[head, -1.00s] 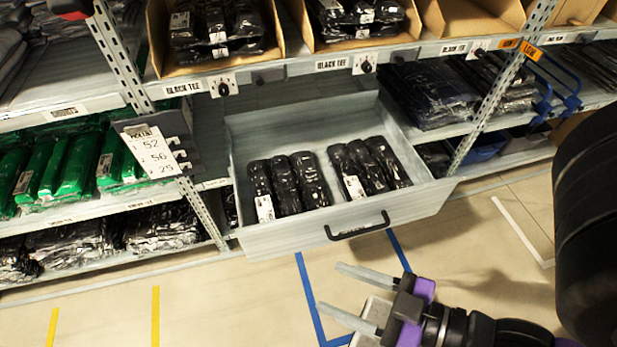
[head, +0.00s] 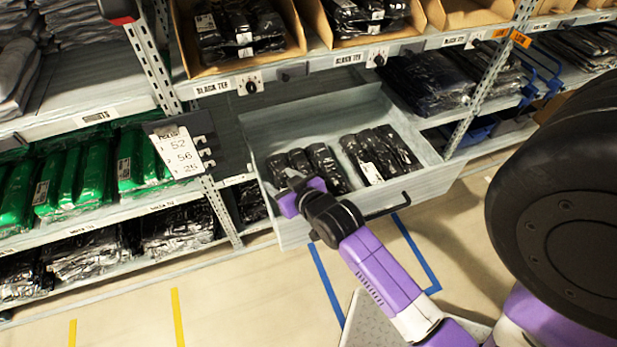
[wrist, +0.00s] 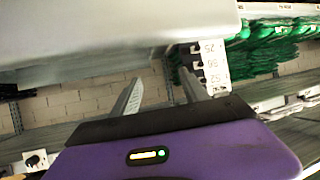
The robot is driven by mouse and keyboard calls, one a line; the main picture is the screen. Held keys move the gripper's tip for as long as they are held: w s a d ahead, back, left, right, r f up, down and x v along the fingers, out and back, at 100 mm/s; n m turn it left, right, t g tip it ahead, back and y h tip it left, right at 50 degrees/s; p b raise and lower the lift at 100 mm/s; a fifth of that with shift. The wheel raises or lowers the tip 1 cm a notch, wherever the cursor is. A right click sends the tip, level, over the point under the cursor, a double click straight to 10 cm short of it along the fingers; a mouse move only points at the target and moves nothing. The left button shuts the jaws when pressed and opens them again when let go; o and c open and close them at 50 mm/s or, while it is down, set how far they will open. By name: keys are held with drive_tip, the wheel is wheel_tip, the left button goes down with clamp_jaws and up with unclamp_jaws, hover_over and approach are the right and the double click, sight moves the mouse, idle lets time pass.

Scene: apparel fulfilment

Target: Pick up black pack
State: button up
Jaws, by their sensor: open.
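Several black packs (head: 376,152) in shiny plastic lie in two groups inside an open grey drawer (head: 433,180). The right group is in clear view; a white label shows on its left pack. The left group (head: 325,165) is partly hidden behind my gripper (head: 287,183). My gripper is open and empty, over the front left part of the drawer. In the wrist view my gripper (wrist: 158,88) shows two spread fingers with nothing between them. I cannot tell its height above the packs.
Cardboard bins with black packs (head: 245,32) stand on the shelf above the drawer. A tag board (head: 180,152) and a shelf post are left of the drawer. Green packs (head: 85,180) fill the left shelf. The floor in front is clear.

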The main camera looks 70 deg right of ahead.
drive_tip(key=w+d+m+g, duration=0.2)
drive_tip(key=d, duration=0.8)
drive_tip(key=s+d+f+g+y, duration=0.1)
drive_tip(key=s+f+g, duration=0.1)
drive_tip(key=s+d+f+g+y, duration=0.1)
drive_tip(key=f+g, duration=0.1)
drive_tip(key=s+d+f+m+g+y+p, duration=0.1)
drive_tip(key=s+f+y, duration=0.1)
drive_tip(key=shift+s+d+f+g, duration=0.2)
drive_tip(key=shift+s+f+g, duration=0.1)
drive_tip(key=shift+f+g, duration=0.1)
drive_tip(key=shift+s+f, duration=0.1)
drive_tip(key=shift+s, duration=0.15)
drive_tip(key=shift+f+g+y, duration=0.3)
drive_tip(key=shift+x, duration=0.85)
drive_tip(key=shift+w+b+x, duration=0.2)
drive_tip(key=shift+b+x, duration=0.15)
drive_tip(key=shift+x, duration=2.4)
drive_tip(key=shift+a, duration=0.1)
